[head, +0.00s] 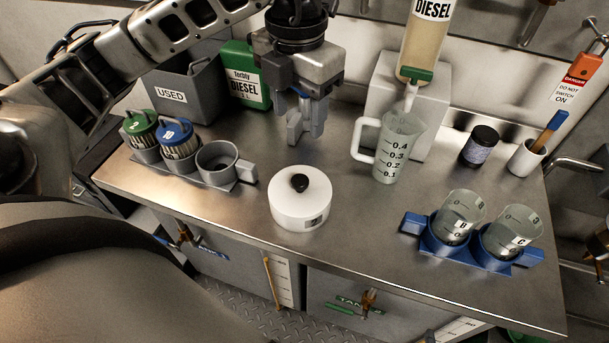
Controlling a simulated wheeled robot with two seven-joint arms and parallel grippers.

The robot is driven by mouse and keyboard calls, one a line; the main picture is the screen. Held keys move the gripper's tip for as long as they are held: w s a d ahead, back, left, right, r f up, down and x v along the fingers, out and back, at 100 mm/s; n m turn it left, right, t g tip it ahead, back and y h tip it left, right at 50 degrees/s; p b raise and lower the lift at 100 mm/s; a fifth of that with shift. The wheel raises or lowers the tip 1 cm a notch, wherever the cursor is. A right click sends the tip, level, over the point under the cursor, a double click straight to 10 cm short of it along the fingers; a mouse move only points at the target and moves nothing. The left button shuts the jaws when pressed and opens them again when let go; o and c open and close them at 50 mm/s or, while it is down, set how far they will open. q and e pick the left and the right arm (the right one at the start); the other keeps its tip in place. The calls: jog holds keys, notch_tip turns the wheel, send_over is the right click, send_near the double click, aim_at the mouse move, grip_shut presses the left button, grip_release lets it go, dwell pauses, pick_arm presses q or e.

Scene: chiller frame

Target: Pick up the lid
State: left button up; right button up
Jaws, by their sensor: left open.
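My left gripper (305,136) hangs above the bench behind the lid, fingers pointing down. It is open and empty, apart from the knob. My right gripper is not in view.
A grey holder (217,172) with green and blue filters stands left. A measuring jug (397,150) stands right, under a diesel bottle (424,40). A blue rack (470,257) holds two beakers at front right. A green diesel can (246,75) and a grey USED bin (188,97) stand behind.

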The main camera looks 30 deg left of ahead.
pick_arm(q)
jog(key=b, duration=0.1)
send_over(300, 180)
notch_tip(300, 180, down, 9)
jog(key=shift+s+r, duration=0.1)
jog(key=shift+r, duration=0.1)
jog(key=shift+f, duration=3.15)
grip_shut()
jog(key=shift+r, duration=0.1)
